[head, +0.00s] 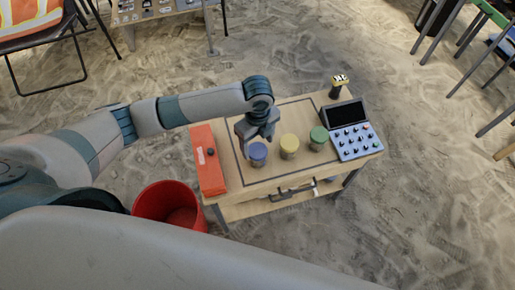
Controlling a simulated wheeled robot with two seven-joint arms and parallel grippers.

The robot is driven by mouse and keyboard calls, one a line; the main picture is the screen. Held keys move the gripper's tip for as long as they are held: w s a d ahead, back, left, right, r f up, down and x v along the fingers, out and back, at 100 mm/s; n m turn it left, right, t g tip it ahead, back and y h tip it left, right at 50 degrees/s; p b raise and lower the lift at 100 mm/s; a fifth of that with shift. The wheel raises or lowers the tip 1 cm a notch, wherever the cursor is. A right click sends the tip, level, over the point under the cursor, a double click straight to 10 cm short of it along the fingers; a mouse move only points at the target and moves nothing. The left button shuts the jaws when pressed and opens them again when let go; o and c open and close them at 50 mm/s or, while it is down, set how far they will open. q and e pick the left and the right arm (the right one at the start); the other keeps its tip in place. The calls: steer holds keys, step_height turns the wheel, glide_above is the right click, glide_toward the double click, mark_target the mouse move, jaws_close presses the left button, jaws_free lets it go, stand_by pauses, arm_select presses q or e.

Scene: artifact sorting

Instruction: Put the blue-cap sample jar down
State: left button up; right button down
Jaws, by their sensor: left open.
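The blue-cap sample jar (258,154) stands upright on the small wooden table (236,184), at the left of a row of jars. My left gripper (252,142) is open just above and behind it, with its fingers close to the cap. I cannot tell whether the fingers touch the jar. My right gripper is not in view.
A yellow-cap jar (289,146) and a green-cap jar (318,138) stand to the right. An orange-red case (207,160) lies at the left edge and a grey-blue panel box (352,141) at the right. A red bucket (165,203) stands on the sandy floor.

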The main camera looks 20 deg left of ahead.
arm_select(q)
step_height(320, 180, up, 7)
steer(key=shift+r, duration=0.15)
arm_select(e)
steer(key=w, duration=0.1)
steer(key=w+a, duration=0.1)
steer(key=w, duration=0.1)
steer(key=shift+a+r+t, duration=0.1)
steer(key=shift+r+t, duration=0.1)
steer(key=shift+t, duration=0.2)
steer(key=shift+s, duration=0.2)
